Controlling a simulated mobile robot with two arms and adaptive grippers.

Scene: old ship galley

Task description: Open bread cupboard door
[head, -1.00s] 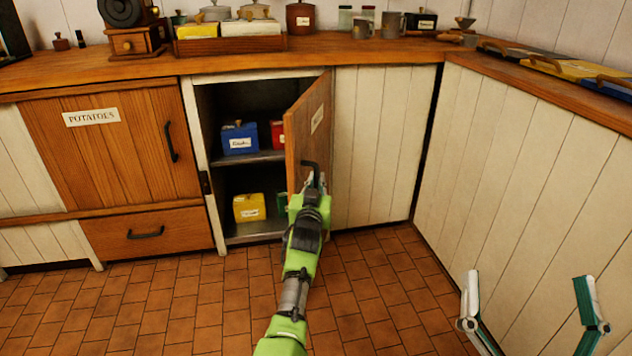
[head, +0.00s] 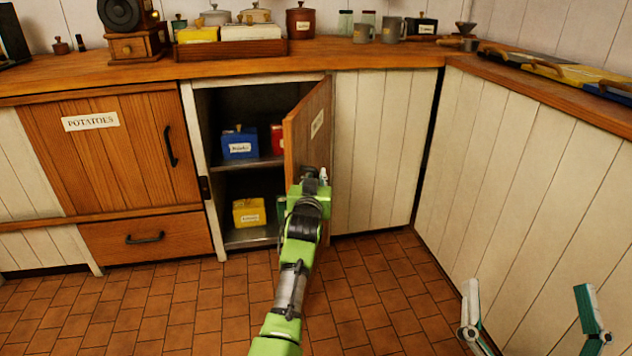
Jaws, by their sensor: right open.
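The wooden bread cupboard door (head: 306,125) stands well open, hinged on its right, with a pale label on its outer face. My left gripper (head: 320,177), on the green arm, is at the lower part of this face, where the dark handle is. My own wrist hides most of the fingers and the handle, so I cannot tell whether they grip it. The open cupboard (head: 225,105) shows a blue box (head: 239,143) and part of a red box on its shelf, and a yellow box (head: 249,212) below. My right gripper (head: 528,318) is open and empty at the lower right.
A closed potatoes cupboard (head: 110,150) and a drawer (head: 145,238) are on the left. White panelled fronts stand to the right and form a corner. The wooden counter (head: 400,52) above holds jars, mugs and a grinder. The tiled floor (head: 170,310) is clear.

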